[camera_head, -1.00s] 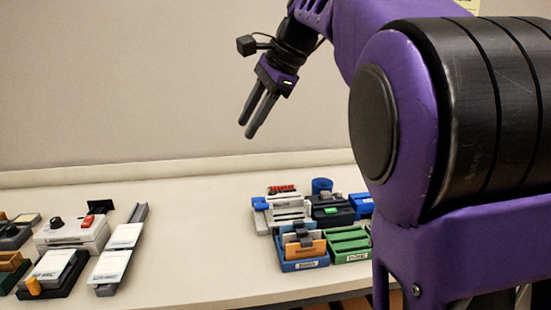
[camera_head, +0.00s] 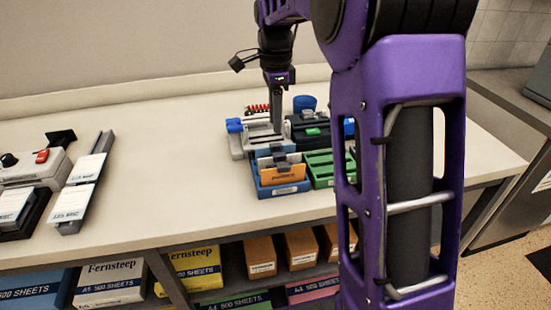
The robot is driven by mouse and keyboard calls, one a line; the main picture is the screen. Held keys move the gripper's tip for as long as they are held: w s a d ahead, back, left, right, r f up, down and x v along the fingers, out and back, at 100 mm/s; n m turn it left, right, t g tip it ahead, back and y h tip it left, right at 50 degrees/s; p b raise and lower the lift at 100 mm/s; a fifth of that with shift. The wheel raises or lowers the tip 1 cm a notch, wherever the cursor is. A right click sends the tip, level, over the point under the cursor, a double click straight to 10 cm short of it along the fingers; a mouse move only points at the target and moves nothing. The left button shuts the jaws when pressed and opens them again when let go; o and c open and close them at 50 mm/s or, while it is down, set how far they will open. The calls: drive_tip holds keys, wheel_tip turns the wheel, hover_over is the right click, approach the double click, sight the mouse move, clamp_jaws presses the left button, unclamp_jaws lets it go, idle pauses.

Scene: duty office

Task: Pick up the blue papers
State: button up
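My gripper (camera_head: 277,128) points down over the cluster of desk items, in front of a grey-white device (camera_head: 243,146). Its fingers are seen nearly edge-on, so the gap between them and anything held cannot be told. No loose blue sheets are clearly visible. A blue-fronted pack lettered "500 SHEETS" (camera_head: 30,288) is on the shelf under the counter at the lower left, partly cut off by the frame. On the counter, a blue tray (camera_head: 283,190) holds an orange card (camera_head: 284,174). Which of these blue things are the papers, I cannot tell.
A green tray (camera_head: 322,181) and a blue cup (camera_head: 304,103) stand in the cluster. A white machine (camera_head: 40,170) and a rail with cards (camera_head: 86,168) are at left. Bare counter (camera_head: 165,160) lies between. A yellow pack (camera_head: 195,268) and brown boxes (camera_head: 300,250) are on the shelf.

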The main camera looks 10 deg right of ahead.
sight(276, 144)
wheel_tip(276, 144, down, 9)
drive_tip(key=shift+b, duration=0.75)
drive_tip(key=shift+c, duration=0.3)
clamp_jaws()
